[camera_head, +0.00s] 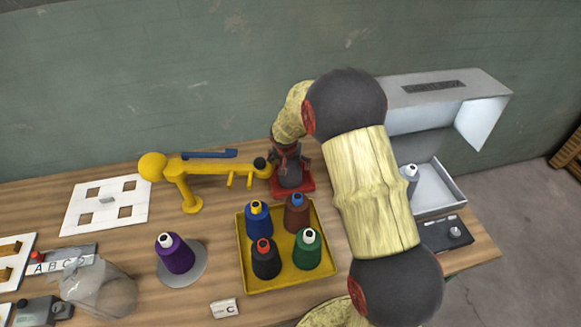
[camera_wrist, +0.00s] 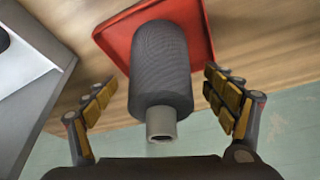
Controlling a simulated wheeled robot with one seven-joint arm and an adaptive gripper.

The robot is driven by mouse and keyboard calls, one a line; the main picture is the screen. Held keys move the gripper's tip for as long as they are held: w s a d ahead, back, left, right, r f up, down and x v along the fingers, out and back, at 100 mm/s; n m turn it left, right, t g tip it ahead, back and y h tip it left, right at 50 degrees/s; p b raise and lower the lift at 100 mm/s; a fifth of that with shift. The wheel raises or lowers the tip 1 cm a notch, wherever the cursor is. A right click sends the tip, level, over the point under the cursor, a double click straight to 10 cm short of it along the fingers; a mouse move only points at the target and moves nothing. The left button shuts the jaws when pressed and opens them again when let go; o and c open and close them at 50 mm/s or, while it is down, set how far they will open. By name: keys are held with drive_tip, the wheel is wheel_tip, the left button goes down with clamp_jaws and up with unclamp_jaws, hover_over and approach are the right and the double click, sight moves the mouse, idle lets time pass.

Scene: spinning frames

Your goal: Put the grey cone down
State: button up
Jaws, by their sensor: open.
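A dark grey cone (camera_wrist: 160,65) with a light grey tip stands on a red square tray (camera_wrist: 116,34). In the head view, the cone (camera_head: 290,177) and the red tray (camera_head: 305,187) are at the back of the table, with the cone partly hidden by my gripper (camera_head: 286,155). In the wrist view my gripper (camera_wrist: 160,92) is open, one finger on each side of the cone. Gaps show between the fingers and the cone.
A yellow tray (camera_head: 283,285) holds several coloured cones. A purple cone (camera_head: 174,253) stands on a grey disc (camera_head: 191,272). A yellow arm-like stand (camera_head: 190,170) is left of the red tray. A grey hooded box (camera_head: 440,188) holding another grey cone (camera_head: 411,180) is at right.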

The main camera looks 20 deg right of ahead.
drive_tip(key=s+a+r+n, duration=0.1)
drive_tip(key=s+a+r, duration=0.1)
drive_tip(key=s+r, duration=0.55)
drive_tip(key=s+a+r+n+p, duration=0.1)
drive_tip(key=s+a+r, duration=0.25)
drive_tip(key=r, duration=0.65)
drive_tip(key=s+a+r+n, duration=0.1)
drive_tip(key=s+r, duration=0.6)
drive_tip(key=r, duration=0.2)
drive_tip(key=s+a+r+n+t+y, duration=0.1)
drive_tip(key=s+a+r+n, duration=0.1)
drive_tip(key=s, duration=0.7)
drive_tip(key=s+a+r+n+y, duration=0.1)
drive_tip(key=s+a, duration=0.3)
drive_tip(key=s, duration=0.5)
drive_tip(key=shift+r+n+t+y, duration=0.3)
drive_tip(key=shift+r+n+t, duration=0.1)
drive_tip(key=shift+r, duration=0.1)
drive_tip(key=shift+f+b, duration=0.35)
drive_tip(key=shift+f, duration=0.05)
